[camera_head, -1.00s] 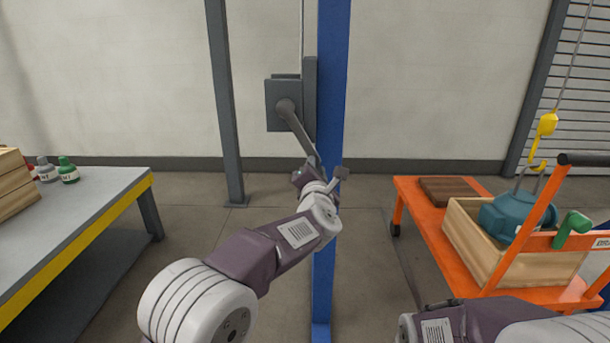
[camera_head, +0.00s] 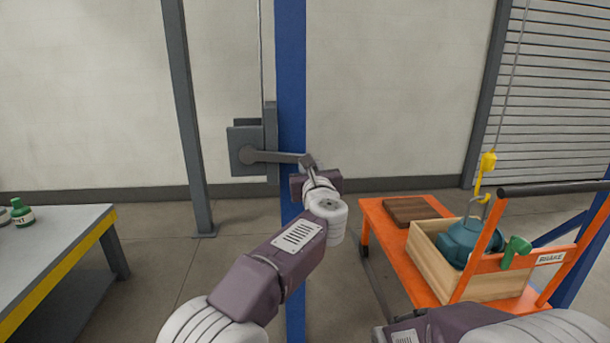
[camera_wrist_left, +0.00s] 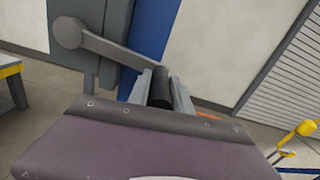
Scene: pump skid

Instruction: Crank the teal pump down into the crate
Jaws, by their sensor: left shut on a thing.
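The teal pump (camera_head: 463,240) sits low in the wooden crate (camera_head: 432,266) on the orange cart and hangs from the yellow hook (camera_head: 485,172). The grey winch (camera_head: 247,147) is mounted on the blue post, with its crank arm (camera_head: 282,157) pointing right and nearly level. In the left wrist view the crank's dark handle (camera_wrist_left: 161,88) lies between the fingers of my left gripper (camera_wrist_left: 163,86), which is shut on it. The head view shows my left gripper (camera_head: 310,170) at the crank's outer end. My right arm crosses the bottom right; its fingers cannot be made out.
The orange cart (camera_head: 392,235) carries a brown slatted block (camera_head: 411,211) and a green brake handle (camera_head: 515,250). A grey bench (camera_head: 50,245) with bottles stands at left. Floor between is clear.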

